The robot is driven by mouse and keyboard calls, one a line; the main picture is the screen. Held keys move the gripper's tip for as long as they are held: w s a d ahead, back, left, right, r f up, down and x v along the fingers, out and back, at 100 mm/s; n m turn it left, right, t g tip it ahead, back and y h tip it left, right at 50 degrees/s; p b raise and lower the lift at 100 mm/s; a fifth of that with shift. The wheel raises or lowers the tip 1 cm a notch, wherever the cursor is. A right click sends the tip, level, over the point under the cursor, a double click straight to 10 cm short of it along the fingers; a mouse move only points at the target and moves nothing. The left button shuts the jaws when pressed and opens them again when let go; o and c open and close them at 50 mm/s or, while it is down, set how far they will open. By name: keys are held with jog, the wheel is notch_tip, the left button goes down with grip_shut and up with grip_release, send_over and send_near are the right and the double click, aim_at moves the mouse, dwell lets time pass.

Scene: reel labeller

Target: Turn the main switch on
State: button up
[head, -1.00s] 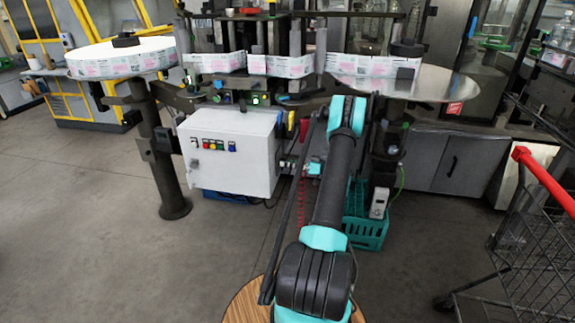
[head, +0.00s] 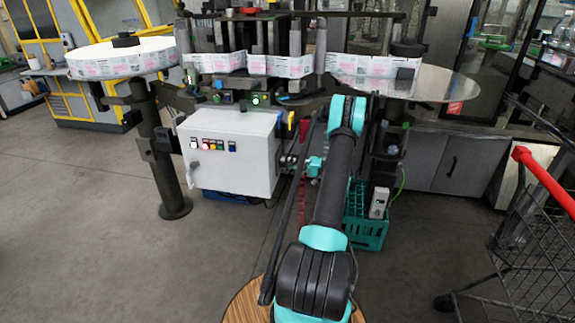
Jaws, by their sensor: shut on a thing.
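The white control box (head: 225,165) hangs under the labeller, left of my arm. Its front has a row of small coloured buttons and lamps (head: 212,146); the leftmost lamp shines white. My gripper (head: 286,161) is small and dark in the head view, against the right side of the box, partly behind my arm. It is shut on the main switch there. The switch itself is hidden by the gripper, so its angle cannot be read. A green light (head: 256,100) glows on the machine above the box.
A label reel (head: 120,60) lies on the left disc, and a metal disc (head: 435,84) sits at the right. A green crate (head: 365,230) stands below the machine. A cart with a red handle (head: 545,180) is at the right. The floor at left is clear.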

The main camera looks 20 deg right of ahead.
jog(key=m, duration=0.5)
jog(key=shift+m, duration=0.3)
dwell(0.4)
jog(key=o, duration=1.2)
jog(key=shift+c, duration=0.2)
jog(key=v, duration=1.2)
jog(key=shift+s+d, duration=0.1)
